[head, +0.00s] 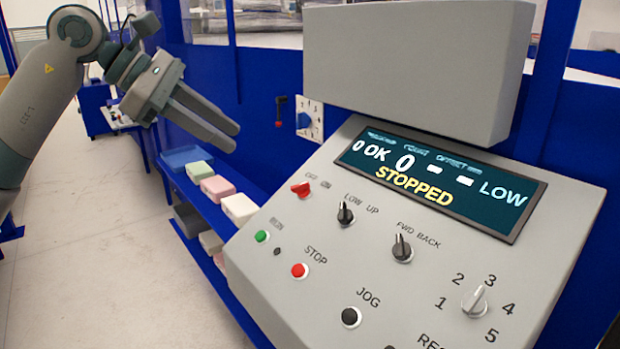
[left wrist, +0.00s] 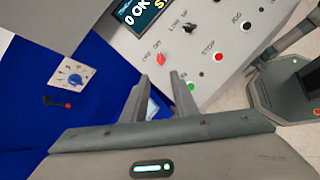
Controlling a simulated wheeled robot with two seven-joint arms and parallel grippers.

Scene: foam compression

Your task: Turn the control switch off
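The red control switch (head: 301,190) sits under the OFF and ON labels at the left of the sloping grey panel (head: 330,240). The exact way its knob points is hard to tell. It also shows in the left wrist view (left wrist: 162,57). My left gripper (head: 235,138) is open and empty, up and left of the panel, apart from it. In the left wrist view the switch lies beyond the two spread fingertips (left wrist: 159,76). Part of my right gripper (left wrist: 285,85) shows at the right edge there; its finger opening is unclear.
The display (head: 440,180) reads OK, STOPPED and LOW. Near the switch are a green button (head: 262,236), a red STOP button (head: 299,270) and black switches (head: 346,213). A blue-and-white dial (head: 309,118) is behind. Foam blocks (head: 217,188) lie on a blue shelf at left.

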